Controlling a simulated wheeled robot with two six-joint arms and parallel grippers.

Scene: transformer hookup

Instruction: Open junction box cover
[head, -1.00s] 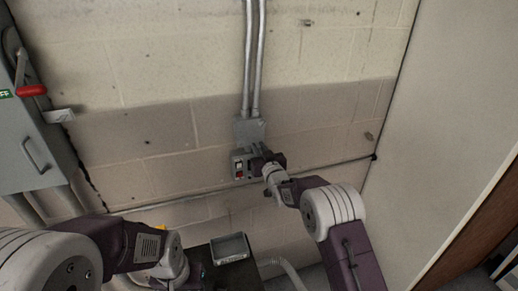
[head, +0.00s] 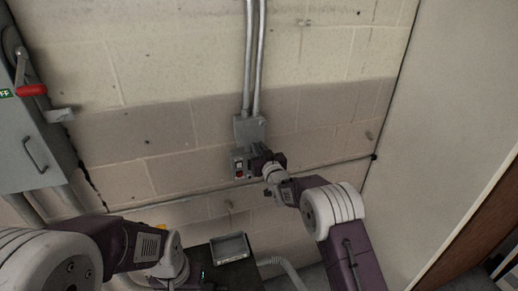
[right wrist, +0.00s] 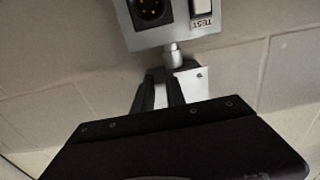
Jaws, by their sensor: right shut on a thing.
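The grey junction box (head: 248,129) is on the block wall at the lower end of two metal conduits. Its cover shows as a pale plate (right wrist: 196,84) in the right wrist view. My right gripper (head: 257,149) is at the lower right edge of the box. In the right wrist view its two dark fingers (right wrist: 163,90) are shut with a pale strip of the cover between them. The dark gripper body hides part of the cover. My left arm is low at the left, and its fingers cannot be made out.
A small outlet and switch box (head: 240,168) sits just below the junction box; its TEST switch (right wrist: 203,9) shows in the right wrist view. A grey cabinet (head: 32,130) with a red-handled lever is at the left. A grey tray (head: 231,248) sits below.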

